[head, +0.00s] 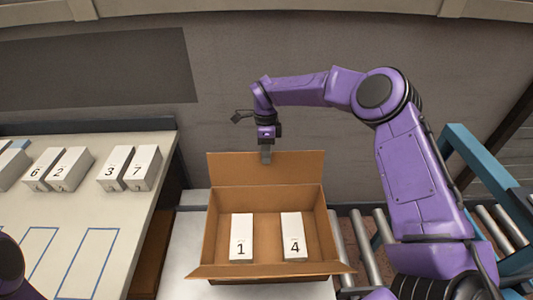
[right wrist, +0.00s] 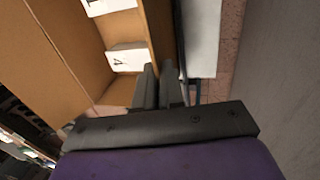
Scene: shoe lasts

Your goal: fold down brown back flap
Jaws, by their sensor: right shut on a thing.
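The brown cardboard box (head: 222,225) stands open at the centre of the head view, with a white box marked 1 (head: 241,238) and one marked 4 (head: 293,236) upright inside. Its brown back flap (head: 235,171) stands up along the far rim. My right gripper (head: 266,157) reaches down from above to the flap's top edge, near its middle. In the right wrist view the flap (right wrist: 160,32) runs between the two dark fingers, which are shut on it. My left gripper is out of view; only a purple piece of my left arm shows at the bottom left corner.
A pale table (head: 60,215) on the left holds several numbered white boxes (head: 68,170) and has blue outlined rectangles. A roller conveyor (head: 372,258) with a blue frame (head: 480,160) lies to the right. A grey wall (head: 225,70) stands behind the box.

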